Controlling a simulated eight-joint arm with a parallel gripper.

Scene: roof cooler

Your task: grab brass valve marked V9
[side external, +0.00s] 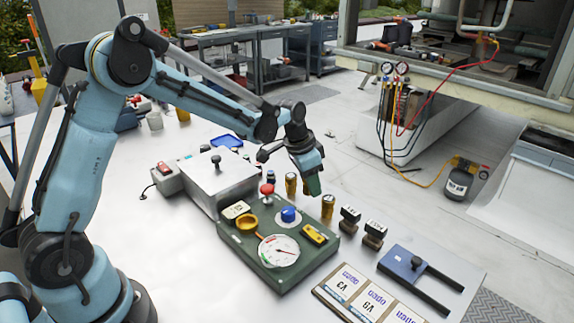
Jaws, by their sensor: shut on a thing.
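Small brass cylinders that look like valves stand on the white table behind the green panel: one at the left (291,184) and one at the right (328,206). No V9 mark is readable on either. My gripper (312,182) is low over the table between these two. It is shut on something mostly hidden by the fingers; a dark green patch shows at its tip. I cannot tell whether the held thing is a brass valve.
The green panel (288,268) carries a gauge, a red knob, a blue knob and a yellow part. A grey metal box (212,178) adjoins it. Black-topped blocks (349,216) and a blue forked tool (405,262) lie at right.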

